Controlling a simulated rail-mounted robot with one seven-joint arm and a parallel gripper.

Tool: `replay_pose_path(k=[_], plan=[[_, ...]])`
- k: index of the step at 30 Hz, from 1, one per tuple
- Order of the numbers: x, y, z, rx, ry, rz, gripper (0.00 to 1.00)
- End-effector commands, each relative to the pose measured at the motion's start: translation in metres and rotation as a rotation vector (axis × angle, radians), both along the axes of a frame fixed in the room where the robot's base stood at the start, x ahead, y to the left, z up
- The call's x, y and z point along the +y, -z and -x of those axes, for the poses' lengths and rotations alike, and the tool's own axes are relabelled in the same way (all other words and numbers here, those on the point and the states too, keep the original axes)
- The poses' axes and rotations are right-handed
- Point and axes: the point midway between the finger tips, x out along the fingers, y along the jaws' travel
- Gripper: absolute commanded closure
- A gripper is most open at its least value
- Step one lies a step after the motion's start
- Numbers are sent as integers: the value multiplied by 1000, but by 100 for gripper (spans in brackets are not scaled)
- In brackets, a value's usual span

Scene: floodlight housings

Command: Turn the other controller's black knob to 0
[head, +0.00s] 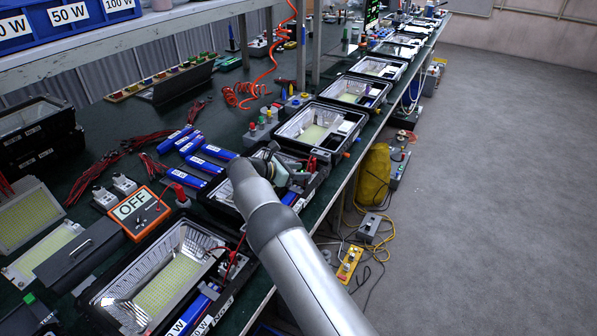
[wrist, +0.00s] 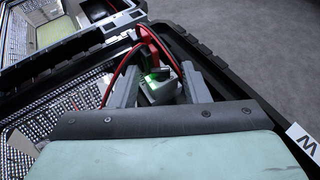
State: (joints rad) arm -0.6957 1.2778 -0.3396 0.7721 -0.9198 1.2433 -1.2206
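An orange controller (head: 138,212) with a large OFF label lies on the bench at the left. Small dark controls show on its face, too small to read a setting. I cannot tell which other box is the controller named in the task. My gripper (wrist: 160,72) is inside an open black housing (wrist: 235,85), with its fingers apart. A small grey-white part (wrist: 158,90) with a green glow sits between the fingers; contact is not clear. A red clip or plug (wrist: 148,38) with red wires is just beyond it. In the head view, my arm partly hides this spot.
An open floodlight housing (head: 165,284) lies at the front, and more line the bench to the back. Blue packs (head: 205,163) lie left of my arm. A grey box with knobs (head: 262,130) stands behind. A yellow box (head: 349,264) is below at right.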

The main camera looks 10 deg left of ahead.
Motion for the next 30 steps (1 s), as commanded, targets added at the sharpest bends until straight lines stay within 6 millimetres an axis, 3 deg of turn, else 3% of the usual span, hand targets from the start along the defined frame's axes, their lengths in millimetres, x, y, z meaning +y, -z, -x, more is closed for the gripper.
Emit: replay_pose_path(k=[6,11,24,30], plan=[[1,0,1,0,-1,0,58],[14,-6,9,-1,-3,-1,58],[91,-44,66,-1,-3,-2,58],[118,-59,85,-1,-2,0,58]])
